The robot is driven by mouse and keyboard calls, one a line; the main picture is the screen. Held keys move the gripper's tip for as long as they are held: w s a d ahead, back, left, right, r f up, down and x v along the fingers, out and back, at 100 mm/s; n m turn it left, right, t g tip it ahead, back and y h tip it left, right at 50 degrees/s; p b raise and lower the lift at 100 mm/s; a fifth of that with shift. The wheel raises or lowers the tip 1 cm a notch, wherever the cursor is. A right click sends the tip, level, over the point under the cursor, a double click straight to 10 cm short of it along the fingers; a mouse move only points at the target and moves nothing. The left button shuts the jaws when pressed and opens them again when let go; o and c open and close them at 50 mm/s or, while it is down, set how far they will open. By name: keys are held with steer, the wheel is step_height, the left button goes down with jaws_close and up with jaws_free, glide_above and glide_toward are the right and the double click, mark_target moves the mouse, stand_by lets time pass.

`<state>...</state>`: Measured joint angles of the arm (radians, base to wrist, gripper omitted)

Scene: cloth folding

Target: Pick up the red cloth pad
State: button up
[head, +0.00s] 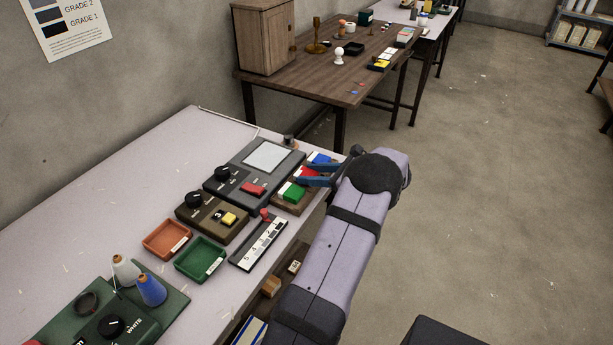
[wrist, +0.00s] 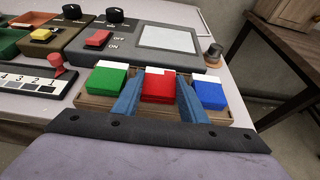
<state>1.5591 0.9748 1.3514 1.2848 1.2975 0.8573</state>
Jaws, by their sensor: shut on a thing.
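The red cloth pad (wrist: 159,87) sits in the middle of a wooden holder (wrist: 93,102), between a green pad (wrist: 108,79) on its left and a blue pad (wrist: 207,93) on its right in the wrist view. My gripper (wrist: 159,92) has its two blue fingers along the red pad's left and right sides, shut on it. The pad appears still within the holder. In the head view, my gripper (head: 303,175) reaches in from the right over the holder, and its fingers partly hide the red pad (head: 307,171).
A dark grey device (head: 262,179) with a pale screen and a red block stands directly behind the holder. A numbered scale (head: 259,243), an orange tray (head: 167,239) and a green tray (head: 201,260) lie nearby. A small round knob (wrist: 214,54) stands behind the blue pad.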

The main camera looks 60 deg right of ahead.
step_height(320, 180, up, 10)
stand_by(0.7)
